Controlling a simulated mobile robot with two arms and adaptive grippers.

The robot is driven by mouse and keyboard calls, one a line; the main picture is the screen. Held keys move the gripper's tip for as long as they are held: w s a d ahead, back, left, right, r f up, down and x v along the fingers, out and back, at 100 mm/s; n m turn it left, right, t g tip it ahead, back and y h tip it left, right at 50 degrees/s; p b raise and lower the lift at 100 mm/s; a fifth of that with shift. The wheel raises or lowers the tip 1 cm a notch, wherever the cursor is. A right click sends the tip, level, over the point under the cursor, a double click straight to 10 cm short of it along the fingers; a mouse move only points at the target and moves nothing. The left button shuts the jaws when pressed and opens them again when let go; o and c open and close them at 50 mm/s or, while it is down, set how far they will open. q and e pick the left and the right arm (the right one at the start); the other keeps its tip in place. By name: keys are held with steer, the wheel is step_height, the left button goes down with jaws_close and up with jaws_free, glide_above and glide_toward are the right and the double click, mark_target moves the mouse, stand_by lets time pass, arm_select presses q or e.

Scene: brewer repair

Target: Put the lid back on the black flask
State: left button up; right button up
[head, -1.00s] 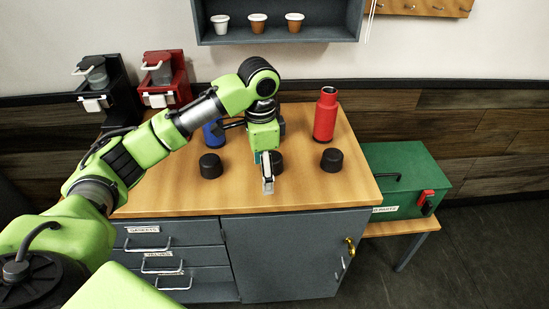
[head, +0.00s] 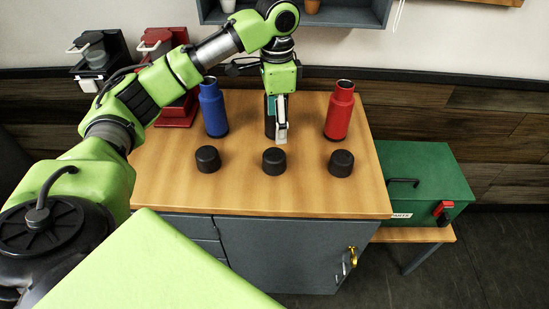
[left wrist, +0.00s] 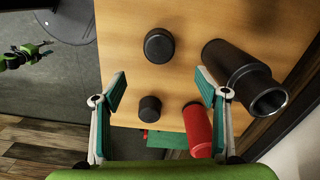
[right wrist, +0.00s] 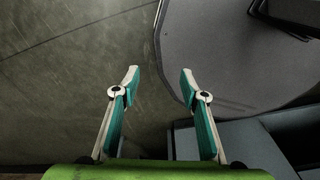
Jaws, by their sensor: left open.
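The black flask (left wrist: 225,60) stands upright and open in the left wrist view. In the head view it (head: 270,115) is mostly hidden behind my left gripper (head: 281,138). A black lid (head: 274,160) lies on the table in front of it, and it also shows in the left wrist view (left wrist: 159,45). My left gripper (left wrist: 160,85) is open and empty above the table, pointing down, with the flask beside the right finger in its wrist view. My right gripper (right wrist: 159,75) is open and empty, away from the table.
A blue flask (head: 213,108) and a red flask (head: 339,112) stand open on either side. Two more black lids lie before them, left (head: 208,158) and right (head: 340,162). A green box (head: 425,170) stands right of the table. The tabletop's front (head: 270,200) is clear.

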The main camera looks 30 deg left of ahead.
mark_target(274, 154)
arm_select(q)
step_height(274, 154, down, 7)
steer(key=shift+f+p, duration=0.2)
steer(key=shift+p, duration=0.3)
steer(key=shift+w+f, duration=0.1)
steer(key=shift+f, duration=0.5)
steer(key=f+p, duration=0.1)
steer(key=f, duration=0.2)
steer(key=shift+s+a+f+p, duration=0.2)
steer(key=shift+s+f+p, duration=0.15)
steer(key=shift+s+p, duration=0.05)
steer(key=shift+f, duration=0.5)
arm_select(e)
steer(key=w+r, duration=0.2)
steer(key=r, duration=0.1)
steer(key=shift+w+a, duration=0.15)
steer(key=shift+w, duration=0.1)
arm_select(q)
steer(key=c, duration=1.2)
